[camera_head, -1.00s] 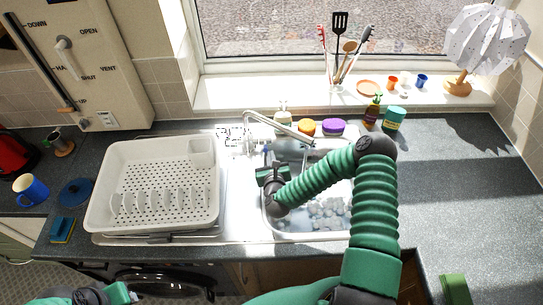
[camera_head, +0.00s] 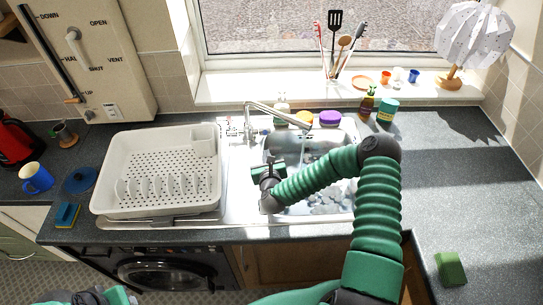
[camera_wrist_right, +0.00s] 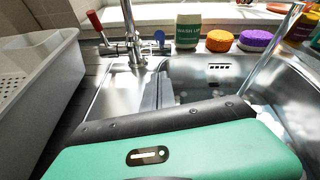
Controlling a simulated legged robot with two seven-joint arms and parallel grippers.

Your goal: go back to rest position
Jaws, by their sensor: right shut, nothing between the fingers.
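My right arm reaches up from the bottom of the head view and bends left over the sink (camera_head: 335,205). My right gripper (camera_head: 268,172) is above the sink's left side, below the tap, shut and empty. In the right wrist view its green and dark housing (camera_wrist_right: 165,150) fills the lower part, with the sink basin (camera_wrist_right: 200,75) beyond it. A piece of my left arm (camera_head: 90,297) shows at the bottom left edge of the head view; its fingers cannot be made out.
The tap (camera_head: 275,112) arches close to my right gripper. A white dish rack (camera_head: 150,205) stands left of the sink. Bottles and sponges line the back. A green sponge (camera_head: 450,268) lies at front right; the right counter (camera_head: 460,180) is mostly clear.

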